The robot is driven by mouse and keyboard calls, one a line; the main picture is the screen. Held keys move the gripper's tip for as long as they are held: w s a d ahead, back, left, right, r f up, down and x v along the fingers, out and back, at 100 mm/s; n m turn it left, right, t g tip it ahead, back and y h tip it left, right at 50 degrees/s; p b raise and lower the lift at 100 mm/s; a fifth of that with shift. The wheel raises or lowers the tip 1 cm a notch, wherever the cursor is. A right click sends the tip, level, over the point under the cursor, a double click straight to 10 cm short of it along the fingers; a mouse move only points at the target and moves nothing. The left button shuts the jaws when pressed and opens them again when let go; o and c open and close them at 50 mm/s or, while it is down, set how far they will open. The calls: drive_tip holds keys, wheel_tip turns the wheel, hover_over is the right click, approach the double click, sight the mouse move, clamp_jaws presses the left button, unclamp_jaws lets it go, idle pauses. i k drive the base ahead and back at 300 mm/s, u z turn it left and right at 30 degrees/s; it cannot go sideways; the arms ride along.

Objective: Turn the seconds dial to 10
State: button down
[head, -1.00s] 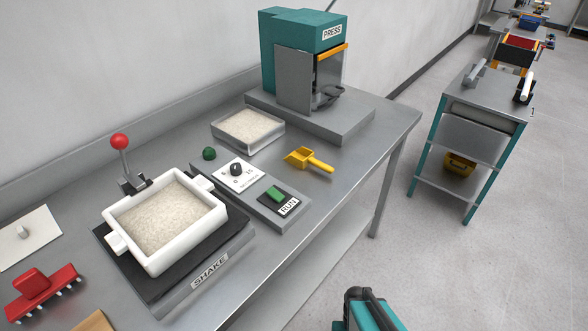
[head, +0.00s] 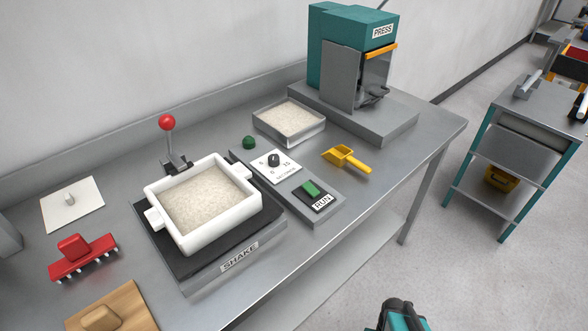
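The seconds dial is a small black knob (head: 274,158) on a white plate (head: 284,172) marked with numbers and the word SECONDS. The plate is on a grey control box on the bench, beside the green RUN button (head: 311,189). The knob's exact setting is too small to read. A teal and black part at the bottom edge (head: 400,318) seems to be mine.
The white sand-filled box (head: 157,189) sits on the SHAKE plate, left of the dial. A red-knobbed lever (head: 167,124) stands behind it. Near the dial are a green knob (head: 249,142), a clear sand tray (head: 322,131) and a yellow scoop (head: 345,158). The press (head: 335,60) stands farther back.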

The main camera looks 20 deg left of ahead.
sight(273, 159)
drive_tip(key=z, duration=0.5)
drive_tip(key=k, duration=1.45)
drive_tip(key=u, duration=1)
drive_tip(key=i, duration=0.95)
